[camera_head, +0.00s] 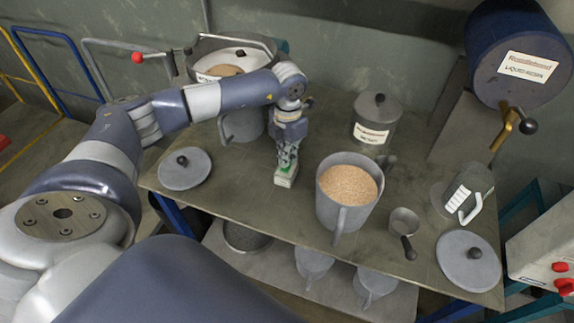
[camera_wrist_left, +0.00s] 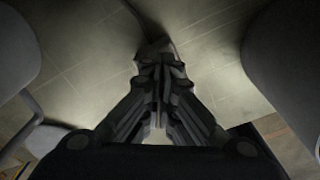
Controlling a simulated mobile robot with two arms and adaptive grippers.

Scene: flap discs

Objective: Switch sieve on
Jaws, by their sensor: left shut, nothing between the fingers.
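What looks like the sieve (camera_head: 258,53) is the wide round metal machine with a white label at the back left of the table. A small pale box with a green top (camera_head: 286,177), apparently a switch box, lies on the table in front of it. My left gripper (camera_head: 288,163) points down with its fingertips at the green top, touching or just above it; I cannot tell which. In the left wrist view my fingers (camera_wrist_left: 160,68) are shut and empty, with a dim box and cable (camera_wrist_left: 154,46) just beyond the tips. My right gripper is out of view.
A grey jug of tan grains (camera_head: 349,186) stands right of my gripper. A lidded pot (camera_head: 376,120) is behind it. A scoop (camera_head: 405,222), two loose lids (camera_head: 185,168) (camera_head: 468,261) and a blue drum (camera_head: 515,50) are around. A red-knobbed lever (camera_head: 137,58) sticks out left.

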